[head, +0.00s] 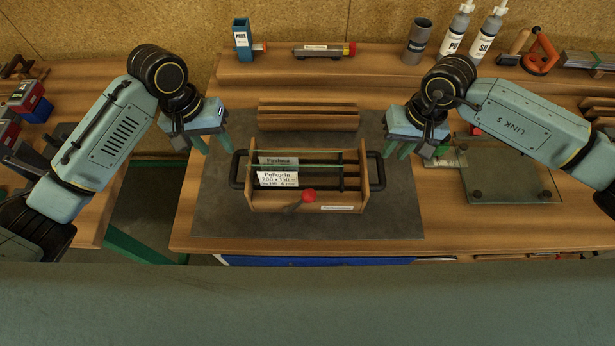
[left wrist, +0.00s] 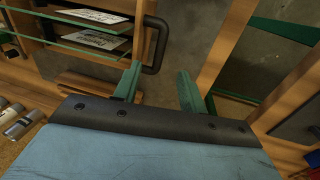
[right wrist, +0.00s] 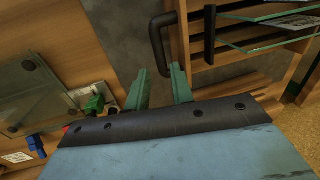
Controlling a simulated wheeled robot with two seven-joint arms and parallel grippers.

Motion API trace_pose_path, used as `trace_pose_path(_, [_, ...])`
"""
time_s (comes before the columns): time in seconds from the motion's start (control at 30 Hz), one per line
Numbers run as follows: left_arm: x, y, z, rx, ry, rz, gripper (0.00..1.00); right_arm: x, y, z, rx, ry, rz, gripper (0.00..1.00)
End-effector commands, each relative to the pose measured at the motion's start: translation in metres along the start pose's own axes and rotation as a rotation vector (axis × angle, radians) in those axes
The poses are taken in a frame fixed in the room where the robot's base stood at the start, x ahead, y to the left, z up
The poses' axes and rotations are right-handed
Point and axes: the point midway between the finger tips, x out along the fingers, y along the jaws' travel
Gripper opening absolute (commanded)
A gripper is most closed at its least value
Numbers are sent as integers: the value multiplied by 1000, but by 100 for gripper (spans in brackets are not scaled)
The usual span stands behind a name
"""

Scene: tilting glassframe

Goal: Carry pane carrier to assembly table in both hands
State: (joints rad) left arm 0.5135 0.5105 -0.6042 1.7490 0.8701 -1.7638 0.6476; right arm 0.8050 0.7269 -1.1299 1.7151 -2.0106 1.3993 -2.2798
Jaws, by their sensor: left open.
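The pane carrier (head: 329,200) is a wooden frame holding glass panes with paper labels. It stands on a dark grey mat on the wooden table, with a black handle at each end. My left gripper (head: 203,147) is open and empty, up and left of the left handle (head: 236,170); in the left wrist view that handle (left wrist: 158,45) is just beyond the fingers (left wrist: 157,85). My right gripper (head: 405,151) is apart from the right handle (head: 378,171), up and right of it. In the right wrist view its green fingers (right wrist: 158,90) stand apart with nothing between them, near the handle (right wrist: 157,38).
A red-knobbed tool (head: 308,196) lies at the carrier's front. A slotted wooden block (head: 308,116) stands behind it. A glass plate (head: 508,186) with dark pads lies at right. Bottles (head: 457,30) and tools line the back shelf. The mat (head: 395,222) is clear around the carrier's front.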

Motion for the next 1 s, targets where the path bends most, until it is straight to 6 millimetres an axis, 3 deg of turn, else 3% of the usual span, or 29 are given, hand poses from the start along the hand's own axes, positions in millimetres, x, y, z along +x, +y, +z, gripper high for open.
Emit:
trace_pose_path(0.2, [45, 0, 1, -1, -4, -1, 42, 45, -1, 1, 2, -4, -1, 23])
trace_pose_path(0.4, [74, 0, 0, 0, -2, 0, 42, 74, 0, 1, 2, -2, 0, 23])
trace_pose_path(0.6, [87, 0, 0, 0, 0, 0, 42, 87, 0, 0, 0, -1, 0, 23])
trace_pose_path(0.9, [88, 0, 0, 1, 0, 0, 42, 88, 0, 0, 0, 0, 0, 23])
trace_pose_path(1.0, [88, 0, 0, 1, 0, 0, 30, 88, 0, 0, 0, 0, 0, 12])
